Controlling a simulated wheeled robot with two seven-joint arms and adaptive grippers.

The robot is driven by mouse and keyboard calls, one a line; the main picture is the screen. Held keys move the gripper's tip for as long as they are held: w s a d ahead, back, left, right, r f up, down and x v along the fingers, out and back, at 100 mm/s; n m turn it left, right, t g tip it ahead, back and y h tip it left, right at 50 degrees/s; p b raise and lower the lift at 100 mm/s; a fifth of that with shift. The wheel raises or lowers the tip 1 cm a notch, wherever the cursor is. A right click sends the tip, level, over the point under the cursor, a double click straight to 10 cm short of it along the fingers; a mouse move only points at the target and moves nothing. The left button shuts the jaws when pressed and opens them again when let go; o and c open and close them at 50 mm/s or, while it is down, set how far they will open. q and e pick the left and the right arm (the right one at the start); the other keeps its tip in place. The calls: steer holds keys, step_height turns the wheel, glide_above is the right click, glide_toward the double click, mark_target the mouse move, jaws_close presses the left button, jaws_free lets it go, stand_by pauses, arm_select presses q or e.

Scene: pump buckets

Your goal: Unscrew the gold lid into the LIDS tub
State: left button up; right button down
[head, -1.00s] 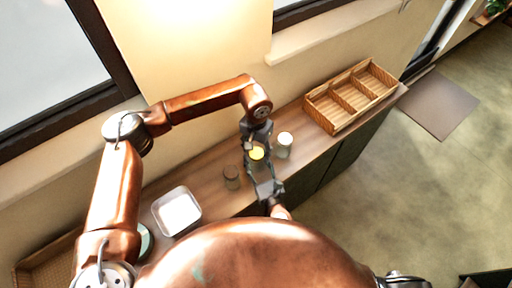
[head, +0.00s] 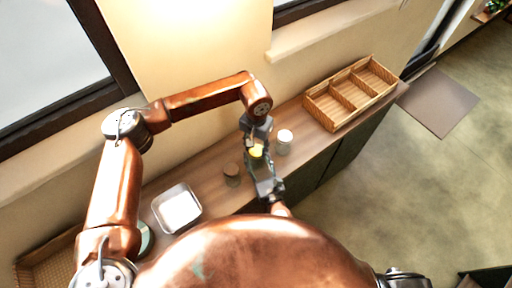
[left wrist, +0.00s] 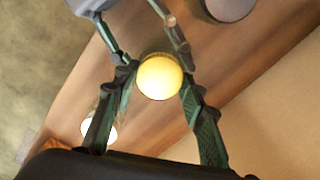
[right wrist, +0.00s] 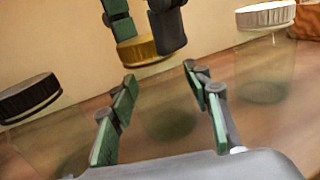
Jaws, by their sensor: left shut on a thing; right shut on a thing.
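The gold lid (head: 256,152) is between the fingers of my left gripper (left wrist: 157,82), which is shut on it from above. The lid also shows in the right wrist view (right wrist: 140,49). Below it is a clear glass jar (right wrist: 170,118), upright on the counter. My right gripper (right wrist: 160,92) is shut on this jar, with one finger on each side. I cannot tell whether the lid still touches the jar's rim. A white tub (head: 178,210) stands to the left on the counter; no LIDS lettering is legible on it.
A brown-lidded jar (head: 232,173) stands left of the held jar, and a white-lidded jar (head: 284,139) close on its right. A wicker tray with compartments (head: 338,124) sits at the counter's far right. Another wicker basket (head: 42,263) is at lower left. The wall runs behind.

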arm_select(q)
steer(key=n, duration=1.9)
steer(key=shift+r, duration=0.1)
steer(key=n, duration=0.3)
steer(key=shift+n, duration=0.4)
steer(key=n, duration=0.5)
steer(key=shift+n, duration=0.4)
steer(key=n, duration=1.1)
steer(key=shift+n, duration=0.4)
steer(key=n, duration=0.5)
steer(key=shift+n, duration=0.4)
steer(key=n, duration=0.3)
steer(key=shift+n, duration=0.3)
steer(key=n, duration=0.3)
steer(key=shift+r+n, duration=0.1)
steer(key=shift+n, duration=0.2)
